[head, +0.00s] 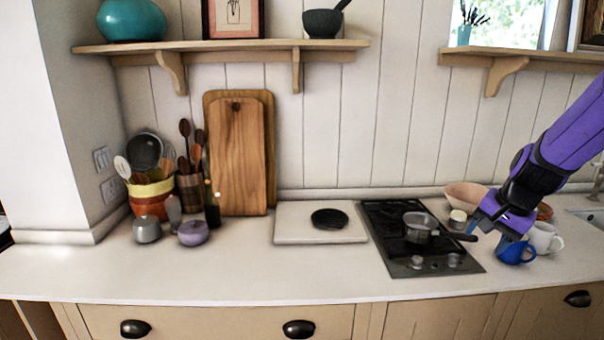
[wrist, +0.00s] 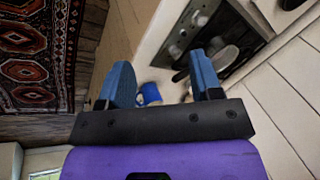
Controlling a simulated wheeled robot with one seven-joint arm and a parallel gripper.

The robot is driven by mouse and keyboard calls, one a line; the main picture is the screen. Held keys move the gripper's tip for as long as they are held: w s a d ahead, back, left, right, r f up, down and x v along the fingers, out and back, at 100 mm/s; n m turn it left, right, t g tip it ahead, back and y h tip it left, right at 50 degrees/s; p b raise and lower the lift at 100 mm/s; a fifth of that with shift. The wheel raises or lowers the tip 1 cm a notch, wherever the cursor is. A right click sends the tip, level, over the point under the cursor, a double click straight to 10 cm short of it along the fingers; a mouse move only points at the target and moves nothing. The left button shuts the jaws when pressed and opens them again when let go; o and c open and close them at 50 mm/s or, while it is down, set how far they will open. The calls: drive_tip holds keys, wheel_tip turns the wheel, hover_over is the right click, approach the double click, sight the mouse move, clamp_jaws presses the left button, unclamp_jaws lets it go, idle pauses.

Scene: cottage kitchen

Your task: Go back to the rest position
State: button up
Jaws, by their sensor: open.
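My gripper (head: 490,236) is in the right part of the head view, at the end of my purple arm. It is above the counter, between the stove and the mugs. In the wrist view my gripper (wrist: 164,90) shows its two blue fingers spread apart, with nothing held between them. A blue mug (head: 512,252) stands on the counter just right of and below the fingers in the head view. In the wrist view the blue mug (wrist: 150,93) shows beyond the fingers, in the gap between them. I cannot tell the exact distance from it.
A stove (head: 405,262) with a small pot (head: 418,228) is left of my gripper. A white mug (head: 545,238), a pink bowl (head: 462,195) and a small jar (head: 457,219) are close by. A shelf (head: 530,61) is above. The counter's front left (head: 220,277) is clear.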

drive_tip(key=s+a+r+n, duration=0.3)
drive_tip(key=s+r, duration=0.1)
drive_tip(key=s, duration=0.4)
drive_tip(key=s+a+r+n+t+h, duration=0.1)
drive_tip(key=s+a+r+n, duration=0.2)
drive_tip(key=s+r, duration=0.2)
drive_tip(key=s+a+r+n, duration=0.3)
drive_tip(key=s+r, duration=0.2)
drive_tip(key=s, duration=0.5)
drive_tip(key=shift+s+r+t+h, duration=0.2)
drive_tip(key=shift+s+t+h, duration=0.1)
drive_tip(key=shift+s+t, duration=0.1)
drive_tip(key=shift+w, duration=0.1)
